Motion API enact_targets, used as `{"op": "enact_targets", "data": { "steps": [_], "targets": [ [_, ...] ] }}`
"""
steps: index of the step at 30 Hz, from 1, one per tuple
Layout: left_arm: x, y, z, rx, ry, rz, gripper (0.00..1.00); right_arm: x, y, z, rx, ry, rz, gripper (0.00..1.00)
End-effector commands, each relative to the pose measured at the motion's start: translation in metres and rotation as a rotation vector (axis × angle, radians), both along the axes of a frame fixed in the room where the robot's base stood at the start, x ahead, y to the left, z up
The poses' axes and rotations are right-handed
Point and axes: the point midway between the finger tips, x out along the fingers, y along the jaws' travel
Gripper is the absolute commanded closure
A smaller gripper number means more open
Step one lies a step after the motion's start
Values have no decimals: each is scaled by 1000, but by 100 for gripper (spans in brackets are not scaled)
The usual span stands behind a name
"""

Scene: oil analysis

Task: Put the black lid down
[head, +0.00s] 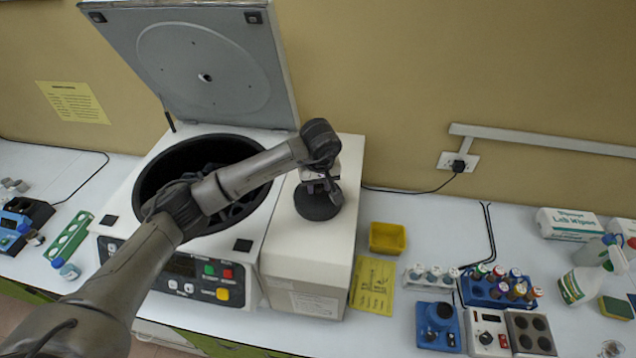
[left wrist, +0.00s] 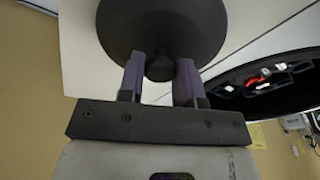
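The black lid (head: 316,206) is a round disc with a knob, over the flat white top at the right side of the centrifuge (head: 310,262). I cannot tell whether it touches that top or hangs just above it. My left gripper (head: 318,184) is above the lid with its fingers around the knob. In the left wrist view the fingers (left wrist: 161,78) close on both sides of the knob, and the lid (left wrist: 165,28) fills the upper middle. The centrifuge's grey hinged cover (head: 205,75) stands open. My left forearm hides part of the dark bowl (head: 165,170). My right gripper is not in view.
A yellow tray (head: 387,238) and a yellow sheet (head: 373,285) lie right of the centrifuge. Further right are a white vial rack (head: 428,278), a blue vial rack (head: 500,298) and small devices. A green rack (head: 70,240) lies at left.

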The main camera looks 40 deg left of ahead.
Motion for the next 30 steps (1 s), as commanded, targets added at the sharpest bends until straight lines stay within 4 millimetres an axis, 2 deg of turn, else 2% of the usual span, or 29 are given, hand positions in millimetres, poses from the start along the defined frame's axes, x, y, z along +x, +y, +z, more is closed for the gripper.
{"op": "enact_targets", "data": {
  "steps": [1,7,17,18,23,30],
  "targets": [
    [0,0,1,0,0,0,63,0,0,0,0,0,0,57],
    [0,0,0,1,1,0,44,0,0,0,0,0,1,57],
    [0,0,6,0,1,0,44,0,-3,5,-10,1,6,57],
    [0,-1,8,0,-1,0,44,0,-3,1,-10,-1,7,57],
    [-2,-3,32,2,-6,1,44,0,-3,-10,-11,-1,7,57],
    [-6,-9,78,1,-4,0,44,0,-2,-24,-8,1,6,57]
  ]
}}
